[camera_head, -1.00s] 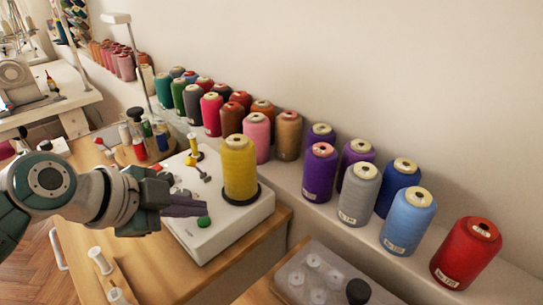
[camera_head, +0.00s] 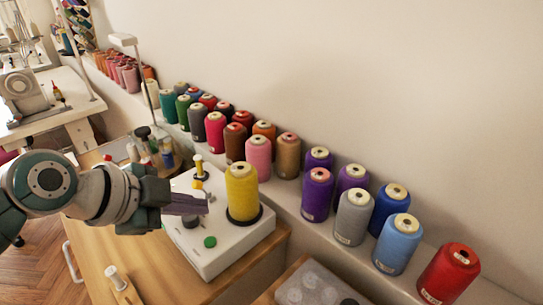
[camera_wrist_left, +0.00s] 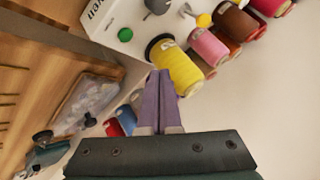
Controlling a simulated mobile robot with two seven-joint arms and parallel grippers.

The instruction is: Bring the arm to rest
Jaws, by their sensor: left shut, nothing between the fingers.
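My left gripper (camera_head: 196,206) comes in from the left in the head view, over the white winding machine, with its purple fingers closed together and empty. In the left wrist view the fingers (camera_wrist_left: 160,84) also lie side by side, pointing towards the yellow thread cone. The white machine (camera_head: 222,252) stands on a wooden table and carries a yellow cone (camera_head: 242,193) on a black base, a green button (camera_head: 210,242) and a dark knob. The fingertips are left of the yellow cone, apart from it. My right gripper is not in view.
A shelf along the wall holds many thread cones, such as the red (camera_head: 449,274), light blue (camera_head: 397,245) and grey (camera_head: 352,217) ones. A clear-lidded box (camera_head: 310,286) sits at the front. Bare wall rises behind.

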